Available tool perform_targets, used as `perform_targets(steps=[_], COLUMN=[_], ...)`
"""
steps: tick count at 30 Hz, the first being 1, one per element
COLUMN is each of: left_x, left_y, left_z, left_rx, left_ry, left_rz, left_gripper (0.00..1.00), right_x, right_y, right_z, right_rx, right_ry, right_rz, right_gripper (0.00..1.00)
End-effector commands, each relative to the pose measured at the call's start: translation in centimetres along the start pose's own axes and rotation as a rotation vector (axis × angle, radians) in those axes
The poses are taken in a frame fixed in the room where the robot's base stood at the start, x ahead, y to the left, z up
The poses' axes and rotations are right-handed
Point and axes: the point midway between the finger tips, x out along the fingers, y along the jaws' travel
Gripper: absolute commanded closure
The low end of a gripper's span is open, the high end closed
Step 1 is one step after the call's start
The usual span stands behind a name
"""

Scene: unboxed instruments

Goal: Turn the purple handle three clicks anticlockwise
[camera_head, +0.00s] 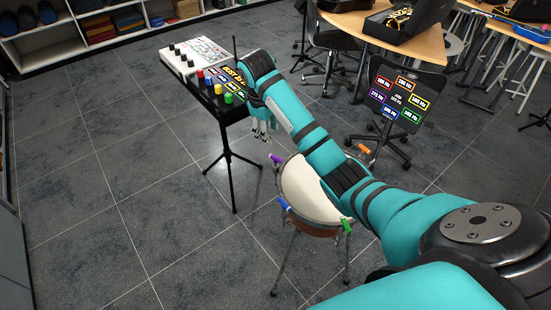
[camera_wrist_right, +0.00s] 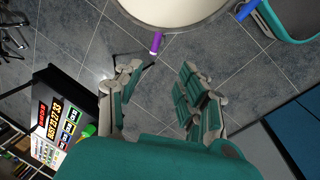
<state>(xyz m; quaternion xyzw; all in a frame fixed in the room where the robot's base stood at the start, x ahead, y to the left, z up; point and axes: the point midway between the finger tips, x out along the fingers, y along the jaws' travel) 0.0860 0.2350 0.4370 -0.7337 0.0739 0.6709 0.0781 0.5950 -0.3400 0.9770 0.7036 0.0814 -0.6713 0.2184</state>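A drum (camera_head: 308,192) with a pale head stands on thin legs on the floor. Its purple handle (camera_head: 276,159) sticks out from the rim at the upper left in the head view. In the wrist view the purple handle (camera_wrist_right: 156,43) points out from the drum's rim (camera_wrist_right: 175,31), ahead of the fingertips. My right gripper (camera_head: 262,132) hangs beside the drum near the purple handle, partly hidden by my arm. In the wrist view my right gripper (camera_wrist_right: 158,75) is open with nothing between its fingers. My left gripper is not in view.
The drum also carries blue (camera_head: 284,203), orange (camera_head: 364,149) and green (camera_head: 346,225) handles. A black stand (camera_head: 225,110) with coloured knobs stands close left of my gripper. A sign board (camera_head: 402,95) with coloured labels stands behind. The floor at left is clear.

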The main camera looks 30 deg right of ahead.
Motion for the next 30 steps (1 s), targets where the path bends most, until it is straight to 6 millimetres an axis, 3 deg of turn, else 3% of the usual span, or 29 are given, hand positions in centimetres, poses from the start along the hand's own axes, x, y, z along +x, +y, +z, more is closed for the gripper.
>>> perform_targets(steps=[3, 8, 24, 30], left_x=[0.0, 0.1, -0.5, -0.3], left_y=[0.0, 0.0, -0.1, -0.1], left_z=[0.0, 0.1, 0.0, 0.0], left_rx=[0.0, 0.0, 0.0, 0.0], left_ry=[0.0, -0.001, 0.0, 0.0], left_rz=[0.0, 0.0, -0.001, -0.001], left_gripper=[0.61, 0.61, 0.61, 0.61], right_x=[-0.7, 0.9, 12.2, 15.2], right_y=[0.9, 0.9, 0.7, 0.8], right_z=[-0.2, -0.2, -0.1, -0.1], right_rx=[0.0, 0.0, 0.001, 0.001], right_ry=[-0.008, -0.011, -0.009, -0.008], right_rz=[-0.005, -0.007, -0.007, -0.006], right_gripper=[0.61, 0.61, 0.61, 0.61])
